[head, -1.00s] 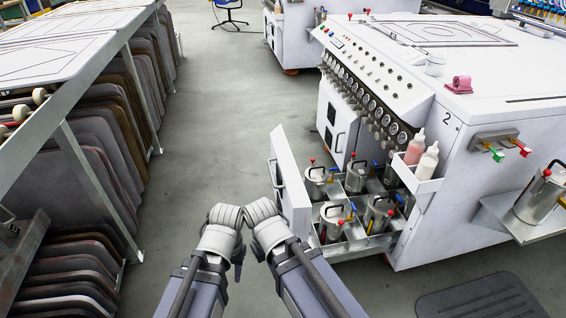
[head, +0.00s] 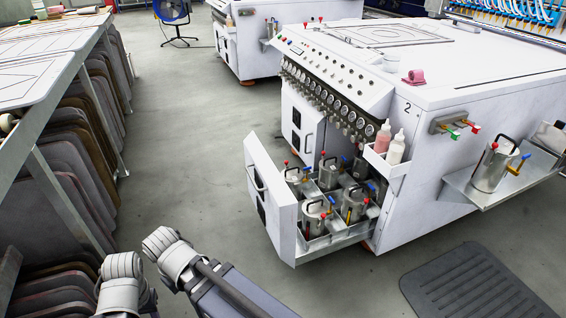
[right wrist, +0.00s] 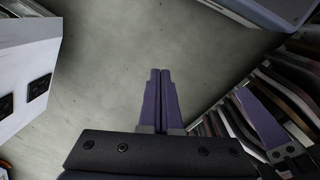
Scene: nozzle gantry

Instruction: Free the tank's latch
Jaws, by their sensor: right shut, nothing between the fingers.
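Several metal tanks with black handles and red and blue fittings stand in the open drawer (head: 318,246) of the white machine in the head view; one is the front tank (head: 314,219). Another metal tank (head: 494,168) with a black handle and a red knob stands on the side shelf (head: 458,189) at the right. Its latch is too small to make out. My right gripper (right wrist: 160,73) is shut and empty in the right wrist view, over bare floor and away from any tank. A purple finger of my left gripper (right wrist: 262,124) shows there too; its opening cannot be judged.
The white machine (head: 440,135) fills the right side, with two bottles in a side holder (head: 398,172). A rack of boards (head: 60,190) lines the left. A dark floor mat (head: 470,285) lies at the lower right. The aisle floor (head: 205,150) is clear.

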